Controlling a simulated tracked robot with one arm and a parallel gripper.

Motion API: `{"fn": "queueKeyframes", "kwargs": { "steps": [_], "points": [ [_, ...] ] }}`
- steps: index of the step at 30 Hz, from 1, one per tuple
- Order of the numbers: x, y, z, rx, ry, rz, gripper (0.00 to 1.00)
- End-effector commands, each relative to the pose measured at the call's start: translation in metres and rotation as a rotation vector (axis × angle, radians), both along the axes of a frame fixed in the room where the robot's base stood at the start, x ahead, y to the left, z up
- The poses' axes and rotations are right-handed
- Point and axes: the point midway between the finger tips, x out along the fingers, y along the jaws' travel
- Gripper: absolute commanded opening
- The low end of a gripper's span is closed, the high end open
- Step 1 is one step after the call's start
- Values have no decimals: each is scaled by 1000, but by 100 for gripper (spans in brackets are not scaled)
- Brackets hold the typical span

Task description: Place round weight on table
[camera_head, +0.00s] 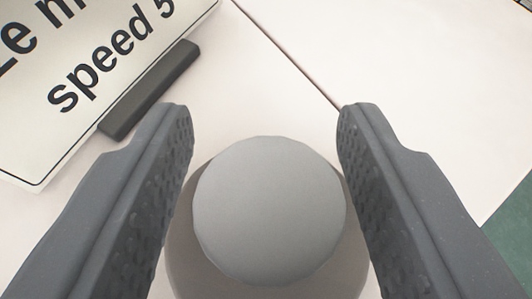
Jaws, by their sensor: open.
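The round weight (268,210) is a grey disc-topped piece, seen from above on the white table (290,100). A wider, darker round part shows around and below its top, and its lower edge is cut off by the frame. My gripper (265,125) is open, with one dark grey textured finger on each side of the weight. A narrow gap shows between the weight's top and each finger. I cannot tell whether the lower part touches the fingers.
A white sign (75,75) with black lettering reading "speed 5" lies at the upper left. A dark grey bar (150,90) sits along its edge. A thin dark seam (285,55) crosses the tabletop. Green floor (515,235) shows beyond the table edge at right.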

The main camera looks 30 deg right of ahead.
Motion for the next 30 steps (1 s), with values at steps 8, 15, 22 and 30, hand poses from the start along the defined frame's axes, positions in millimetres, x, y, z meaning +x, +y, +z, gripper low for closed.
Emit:
{"fn": "queueKeyframes", "kwargs": {
  "steps": [8,15,22,30],
  "points": [
    [-26,13,16,0,0,-4,45],
    [-53,28,32,-1,-3,-2,45],
    [-78,42,45,-2,-1,-3,45],
    [-93,50,50,1,3,-3,45]
  ]
}}
